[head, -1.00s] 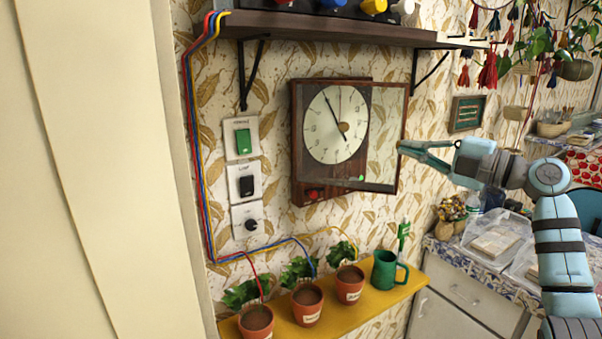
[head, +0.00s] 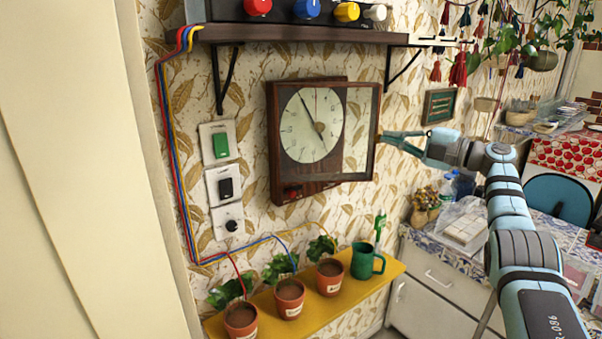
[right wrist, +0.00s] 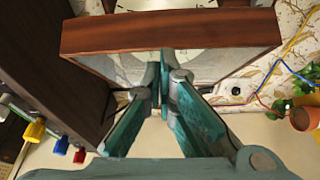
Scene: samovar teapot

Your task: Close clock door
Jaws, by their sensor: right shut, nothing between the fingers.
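The wall clock has a dark wooden case with a pale round dial (head: 312,125). Its glass door (head: 358,128) has a wooden frame and stands partly open, its right side out from the wall and the dial showing through the glass. My right gripper (head: 384,136) is shut and empty, with its tips at the right edge of the door frame. In the right wrist view, the shut fingertips (right wrist: 164,58) are close to the wooden door frame (right wrist: 170,32); I cannot tell whether they touch. My left gripper is not in view.
A dark shelf (head: 300,36) with coloured knobs is above the clock. Switches (head: 221,145) are on the wall to its left. A yellow shelf (head: 393,270) below holds several potted plants and a green mug (head: 366,262). A tiled counter (head: 410,238) is at right.

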